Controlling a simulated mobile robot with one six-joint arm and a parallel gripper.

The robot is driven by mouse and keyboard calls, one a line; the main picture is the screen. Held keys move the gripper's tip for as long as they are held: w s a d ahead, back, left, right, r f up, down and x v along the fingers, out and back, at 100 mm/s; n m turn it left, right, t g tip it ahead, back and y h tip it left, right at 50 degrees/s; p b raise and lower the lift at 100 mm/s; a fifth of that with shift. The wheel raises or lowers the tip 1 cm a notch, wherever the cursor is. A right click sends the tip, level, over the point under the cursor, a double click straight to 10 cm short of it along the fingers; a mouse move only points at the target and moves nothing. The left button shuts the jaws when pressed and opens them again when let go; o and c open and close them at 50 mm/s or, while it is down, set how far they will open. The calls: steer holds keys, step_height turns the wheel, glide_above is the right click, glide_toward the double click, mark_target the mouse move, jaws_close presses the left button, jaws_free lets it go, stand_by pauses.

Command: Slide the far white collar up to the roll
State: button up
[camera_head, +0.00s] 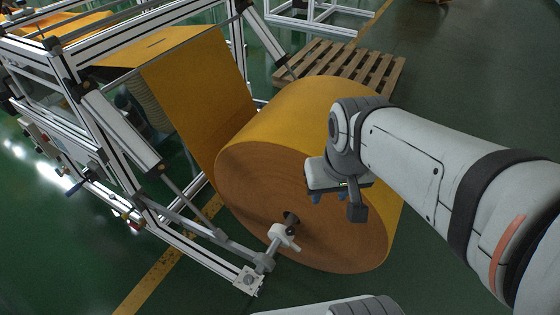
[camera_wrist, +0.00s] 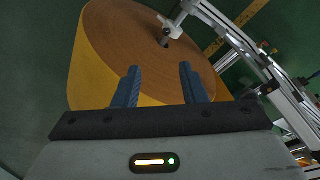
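A large orange felt roll (camera_head: 262,185) sits on a shaft, its brown end face toward me; the wrist view also shows it (camera_wrist: 112,45). A white collar with a handle (camera_head: 284,237) is on the shaft just outside this face. A short dark piece of shaft (camera_head: 291,218) shows between collar and face, so they look apart. The wrist view shows this collar (camera_wrist: 172,27) beyond my fingers. The roll hides its other end, and I see no second collar. My gripper (camera_head: 328,197) is in front of the end face; its blue fingers (camera_wrist: 159,73) are apart and empty.
An aluminium machine frame (camera_head: 185,225) stands left of the roll and carries the shaft end at a grey bracket (camera_head: 263,262). Orange felt web (camera_head: 190,85) runs up into it. A wooden pallet (camera_head: 375,75) lies behind the roll. Green floor is open at the right.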

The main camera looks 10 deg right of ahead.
steer(key=shift+s+d, duration=0.1)
steer(key=w+a+f+m+g+y+b, duration=0.1)
steer(key=w+f+m+g+y+b, duration=0.15)
steer(key=f+b, duration=0.55)
steer(key=w+a+f+m+g+y+b, duration=0.1)
steer(key=w+f+m+g+y+b, duration=0.15)
steer(key=f, duration=0.85)
steer(key=m+t+y+b, duration=0.9)
steer(key=m+t+b, duration=0.4)
steer(key=m+b, duration=0.9)
glide_toward(297, 248)
steer(key=shift+n, duration=0.8)
steer(key=x, duration=0.3)
steer(key=b+x, duration=0.1)
steer(key=x, duration=0.3)
steer(key=f+b+x, duration=0.1)
steer(key=x, duration=0.2)
steer(key=shift+w+f, duration=0.1)
steer(key=shift+w, duration=0.15)
